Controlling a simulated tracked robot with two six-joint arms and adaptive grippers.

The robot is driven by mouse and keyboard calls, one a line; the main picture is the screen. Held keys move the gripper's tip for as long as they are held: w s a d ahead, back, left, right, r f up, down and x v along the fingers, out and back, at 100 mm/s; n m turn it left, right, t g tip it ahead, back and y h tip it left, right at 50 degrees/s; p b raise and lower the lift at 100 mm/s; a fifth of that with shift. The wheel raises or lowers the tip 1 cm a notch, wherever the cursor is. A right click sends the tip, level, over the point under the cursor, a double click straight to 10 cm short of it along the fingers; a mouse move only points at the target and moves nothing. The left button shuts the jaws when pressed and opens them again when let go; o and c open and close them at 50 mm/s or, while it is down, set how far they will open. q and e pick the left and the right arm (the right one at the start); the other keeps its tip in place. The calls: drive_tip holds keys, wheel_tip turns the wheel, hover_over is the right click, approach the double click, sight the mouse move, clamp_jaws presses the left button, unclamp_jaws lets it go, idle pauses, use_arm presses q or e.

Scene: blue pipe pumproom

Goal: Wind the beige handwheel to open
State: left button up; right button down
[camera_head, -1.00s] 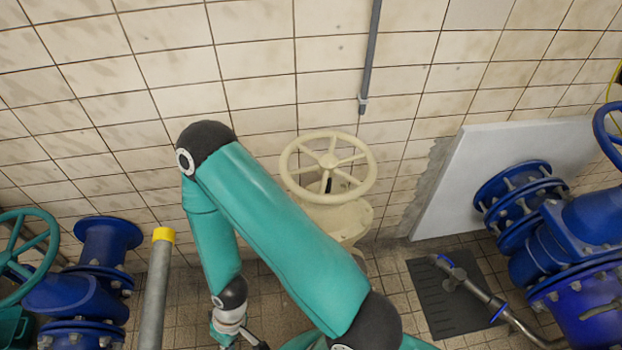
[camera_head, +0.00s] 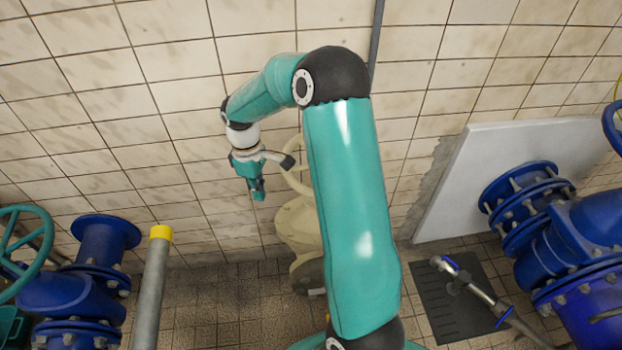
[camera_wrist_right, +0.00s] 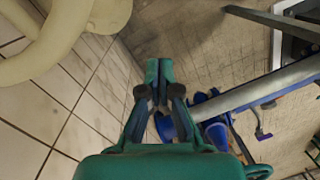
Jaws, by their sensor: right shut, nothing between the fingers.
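The beige handwheel (camera_head: 296,182) is mostly hidden behind my right arm in the head view; only a bit of its left rim shows. Its beige valve body (camera_head: 298,226) shows below, partly covered by the arm. My right gripper (camera_head: 258,190) is just left of the wheel, fingers pointing down. In the right wrist view the right gripper (camera_wrist_right: 158,72) has its fingers together with nothing between them. Beige curved parts, apparently the handwheel (camera_wrist_right: 48,42), fill that view's upper left corner, apart from the fingertips. My left gripper is in neither view.
A grey post with a yellow cap (camera_head: 155,270) and a blue valve with a teal handwheel (camera_head: 24,240) stand at left. A large blue valve (camera_head: 575,235) stands at right, by a white slab (camera_head: 455,195). The tiled wall is close behind.

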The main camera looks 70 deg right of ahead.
drive_tip(key=s+d+r+g+h, duration=0.1)
drive_tip(key=s+d+r+g, duration=0.1)
drive_tip(key=s+d+r, duration=0.7)
drive_tip(key=w+x, duration=0.1)
drive_tip(key=x, duration=0.7)
drive_tip(key=shift+a+f+m+p, duration=0.15)
drive_tip(key=shift+a+m+p, duration=0.1)
drive_tip(key=shift+m+p, duration=0.05)
drive_tip(key=shift+s, duration=0.15)
